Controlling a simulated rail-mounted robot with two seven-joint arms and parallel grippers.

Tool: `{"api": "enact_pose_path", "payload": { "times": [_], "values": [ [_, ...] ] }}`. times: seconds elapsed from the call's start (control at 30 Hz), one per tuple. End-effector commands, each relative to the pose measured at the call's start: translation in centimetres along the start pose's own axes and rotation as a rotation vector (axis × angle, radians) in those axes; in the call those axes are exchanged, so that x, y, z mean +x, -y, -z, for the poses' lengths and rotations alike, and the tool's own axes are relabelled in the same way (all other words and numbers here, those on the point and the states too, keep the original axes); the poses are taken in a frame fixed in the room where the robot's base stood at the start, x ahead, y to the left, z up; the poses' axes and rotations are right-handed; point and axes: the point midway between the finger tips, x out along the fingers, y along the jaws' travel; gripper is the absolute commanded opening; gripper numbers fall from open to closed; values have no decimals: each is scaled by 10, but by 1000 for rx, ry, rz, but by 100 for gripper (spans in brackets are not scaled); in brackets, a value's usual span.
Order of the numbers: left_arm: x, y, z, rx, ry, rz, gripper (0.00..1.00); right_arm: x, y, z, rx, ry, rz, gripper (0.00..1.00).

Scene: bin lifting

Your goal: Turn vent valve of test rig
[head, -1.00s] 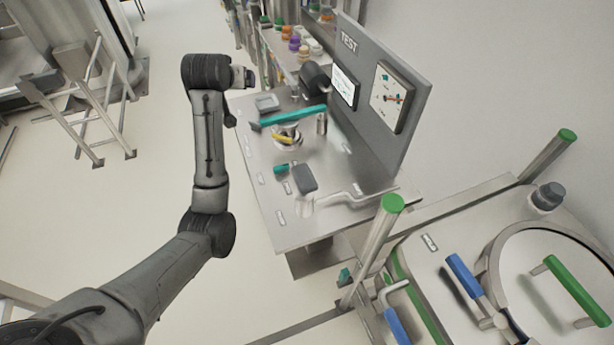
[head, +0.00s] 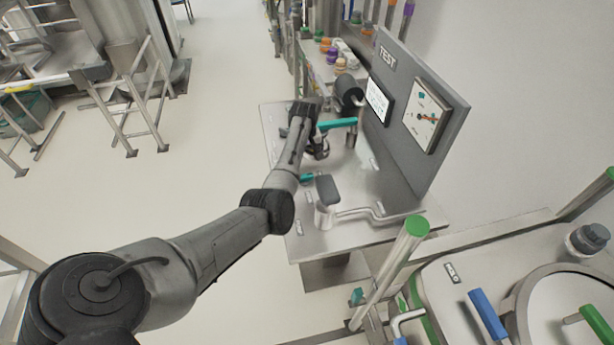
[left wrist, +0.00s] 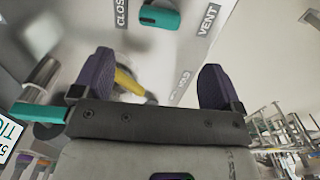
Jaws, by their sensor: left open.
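The test rig is a steel bench (head: 275,130) with a grey upright panel marked TEST (head: 450,150). My left gripper (left wrist: 155,80) is open, two purple fingers spread above the bench top. A yellow handle (left wrist: 128,82) shows beside and partly behind the left-hand finger; contact cannot be told. A teal handle (left wrist: 160,15) lies beyond the fingers, between labels reading CLOS and VENT (left wrist: 207,18). A HOLD label (left wrist: 182,80) lies between the fingers. In the head view my left gripper (head: 318,150) is small and dark, and the yellow handle is hidden. My right gripper is not in view.
A dark grey block (head: 327,188) and a bent steel pipe (head: 360,213) are nearer. A green-capped post (head: 416,226) stands at the front.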

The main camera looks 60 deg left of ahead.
Motion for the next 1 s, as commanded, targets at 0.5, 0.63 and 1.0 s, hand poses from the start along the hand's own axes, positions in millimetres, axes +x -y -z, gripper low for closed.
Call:
{"api": "enact_pose_path", "payload": {
  "times": [0.5,0.63,1.0],
  "values": [
    [92,0,0,2,1,0,92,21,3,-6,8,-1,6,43],
    [103,0,0,2,0,-1,92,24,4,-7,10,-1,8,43],
    [111,0,0,2,-2,-1,92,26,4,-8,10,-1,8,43]
  ]
}}
